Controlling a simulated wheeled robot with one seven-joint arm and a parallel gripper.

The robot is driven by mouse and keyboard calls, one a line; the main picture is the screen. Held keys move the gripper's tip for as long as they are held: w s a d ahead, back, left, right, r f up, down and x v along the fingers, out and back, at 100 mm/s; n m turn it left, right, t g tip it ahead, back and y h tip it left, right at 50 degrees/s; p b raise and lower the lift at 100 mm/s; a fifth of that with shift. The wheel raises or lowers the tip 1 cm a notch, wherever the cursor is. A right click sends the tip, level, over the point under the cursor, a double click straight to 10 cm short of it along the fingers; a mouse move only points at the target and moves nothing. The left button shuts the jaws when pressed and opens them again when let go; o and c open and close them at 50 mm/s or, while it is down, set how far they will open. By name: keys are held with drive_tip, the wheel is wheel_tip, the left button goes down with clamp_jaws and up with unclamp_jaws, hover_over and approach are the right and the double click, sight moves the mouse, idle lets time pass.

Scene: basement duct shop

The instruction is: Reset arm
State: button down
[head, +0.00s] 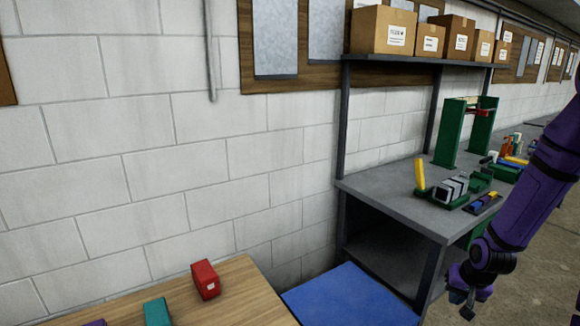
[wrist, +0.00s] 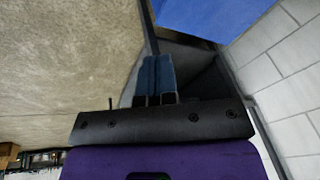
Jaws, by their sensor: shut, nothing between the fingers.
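My gripper (head: 467,309) hangs low at the right of the head view, at the end of my purple arm, in front of the grey workbench (head: 392,208). In the wrist view its two fingers (wrist: 156,70) are together with nothing between them. The gripper is apart from the table and bench items.
A wooden table (head: 243,290) at lower left holds a red box (head: 205,279) and a teal block (head: 157,312). A blue panel (head: 345,297) lies beside it. The bench carries a green frame (head: 448,134) and several tools; cardboard boxes (head: 382,30) fill the shelf above.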

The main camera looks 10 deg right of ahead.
drive_tip(key=s+a+r+n+h, duration=0.15)
drive_tip(key=a+r, duration=0.25)
drive_tip(key=r, duration=0.8)
drive_tip(key=s+a+r+n+h, duration=0.15)
drive_tip(key=a+r, duration=0.35)
drive_tip(key=r, duration=0.6)
drive_tip(key=s+a+r+n+t+y, duration=0.1)
drive_tip(key=s+a+r, duration=0.4)
drive_tip(key=s+r, duration=0.2)
drive_tip(key=s+a+r+n+t+y, duration=0.1)
drive_tip(key=s+a+r, duration=0.4)
drive_tip(key=s, duration=0.5)
wheel_tip(320, 180, up, 3)
drive_tip(key=shift+f+n+y, duration=0.2)
drive_tip(key=shift+n+y, duration=0.1)
drive_tip(key=shift+n, duration=0.1)
